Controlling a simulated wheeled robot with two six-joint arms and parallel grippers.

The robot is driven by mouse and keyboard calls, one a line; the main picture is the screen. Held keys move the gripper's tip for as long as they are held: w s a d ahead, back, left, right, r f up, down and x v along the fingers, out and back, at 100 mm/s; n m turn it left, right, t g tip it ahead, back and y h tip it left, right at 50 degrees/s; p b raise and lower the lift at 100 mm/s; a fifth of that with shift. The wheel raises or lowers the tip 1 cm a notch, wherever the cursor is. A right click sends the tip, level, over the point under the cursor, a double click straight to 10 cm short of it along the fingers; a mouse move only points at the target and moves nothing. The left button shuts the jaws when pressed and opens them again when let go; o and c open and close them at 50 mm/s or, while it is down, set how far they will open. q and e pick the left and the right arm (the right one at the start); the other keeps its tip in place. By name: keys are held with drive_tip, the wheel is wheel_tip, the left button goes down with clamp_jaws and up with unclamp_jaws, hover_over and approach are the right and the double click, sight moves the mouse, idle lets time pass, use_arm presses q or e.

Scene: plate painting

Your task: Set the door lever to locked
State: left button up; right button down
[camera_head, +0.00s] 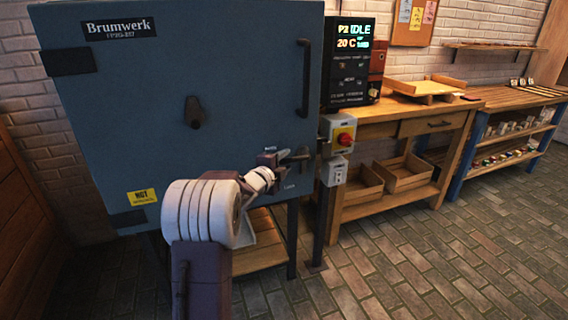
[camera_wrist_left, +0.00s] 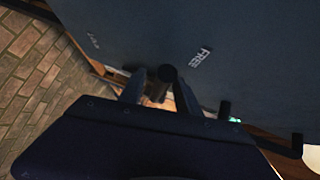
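The blue-grey kiln door (camera_head: 150,130) is shut. Its dark door lever (camera_head: 298,154) is near the lower right corner, with a small label above it and another below. My left gripper (camera_head: 272,163) is at the lever, reaching in from the lower left. In the left wrist view, the gripper's two fingers (camera_wrist_left: 160,92) stand apart, with the lever's dark round end (camera_wrist_left: 167,73) between or just beyond their tips. I cannot tell whether they touch it. A "FREE" label (camera_wrist_left: 201,57) shows to its right. The lever's exact angle is partly hidden. My right gripper is out of view.
A red knob on a switch box (camera_head: 343,138) is close to the right of the lever. A control display (camera_head: 352,60) is above it. A door handle (camera_head: 304,78) stands out higher up. A wooden workbench (camera_head: 400,125) is to the right. The brick floor ahead is clear.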

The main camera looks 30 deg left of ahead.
use_arm(q)
clamp_jaws()
idle(1.4)
